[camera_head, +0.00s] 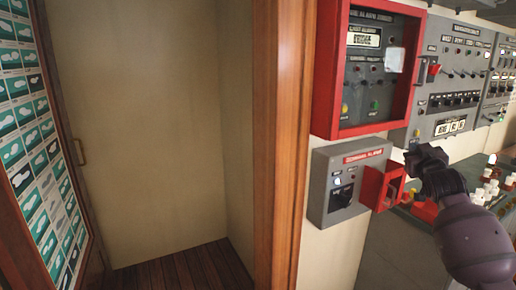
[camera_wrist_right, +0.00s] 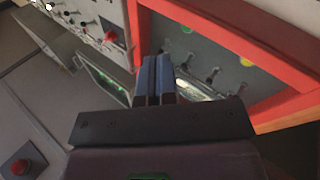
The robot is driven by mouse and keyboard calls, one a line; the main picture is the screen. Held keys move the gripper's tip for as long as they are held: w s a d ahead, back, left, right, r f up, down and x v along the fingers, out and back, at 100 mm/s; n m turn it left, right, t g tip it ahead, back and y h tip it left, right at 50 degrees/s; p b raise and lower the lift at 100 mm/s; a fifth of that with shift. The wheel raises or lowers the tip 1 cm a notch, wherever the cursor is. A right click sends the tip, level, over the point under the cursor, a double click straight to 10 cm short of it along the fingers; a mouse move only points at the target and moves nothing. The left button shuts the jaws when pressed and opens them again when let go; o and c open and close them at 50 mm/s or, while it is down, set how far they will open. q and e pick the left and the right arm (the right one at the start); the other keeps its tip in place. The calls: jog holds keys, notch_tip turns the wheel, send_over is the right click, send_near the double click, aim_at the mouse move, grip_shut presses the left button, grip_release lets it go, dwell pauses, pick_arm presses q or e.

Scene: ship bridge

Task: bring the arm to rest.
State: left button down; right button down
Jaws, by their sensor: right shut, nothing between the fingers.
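My right gripper (camera_head: 422,160) is at the right of the head view, just right of a small grey alarm box (camera_head: 322,190) on the wall. In the right wrist view its two fingers (camera_wrist_right: 156,78) are together with nothing between them. The grey box has a black switch and a red label, and a red cover (camera_head: 382,187) stands swung out at its right side. The gripper looks close to this cover in the head view; whether they touch I cannot tell. My left gripper is out of view.
A red-framed alarm panel (camera_head: 318,75) hangs above the grey box; its frame also fills the right wrist view's upper right (camera_wrist_right: 225,45). Grey control panels (camera_head: 455,75) and a console with white knobs (camera_head: 490,190) stand at right. A wooden post (camera_head: 280,130) and an open recess lie left.

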jog(key=s+a+f+n+g+y, duration=0.1)
jog(key=s+a+f, duration=0.3)
jog(key=s+f, duration=0.3)
jog(key=s+a+f+g+y, duration=0.1)
jog(key=s+a+f, duration=0.3)
jog(key=f, duration=0.5)
jog(key=s+a+f+n+g+y, duration=0.1)
jog(key=s+a+f, duration=0.4)
jog(key=f, duration=0.4)
jog(key=s+a+f+g, duration=0.1)
jog(key=s+f, duration=0.5)
jog(key=s, duration=0.3)
jog(key=s+a+f+m+g, duration=0.1)
jog(key=s+f+g, duration=0.1)
jog(key=s+f, duration=0.4)
jog(key=s+a+f+m+g, duration=0.1)
jog(key=s+f, duration=0.5)
jog(key=s, duration=0.6)
jog(key=shift+a+g, duration=0.35)
jog(key=shift+g, duration=0.05)
jog(key=shift+f, duration=0.1)
jog(key=c, duration=1.8)
grip_release()
jog(key=shift+c, duration=0.2)
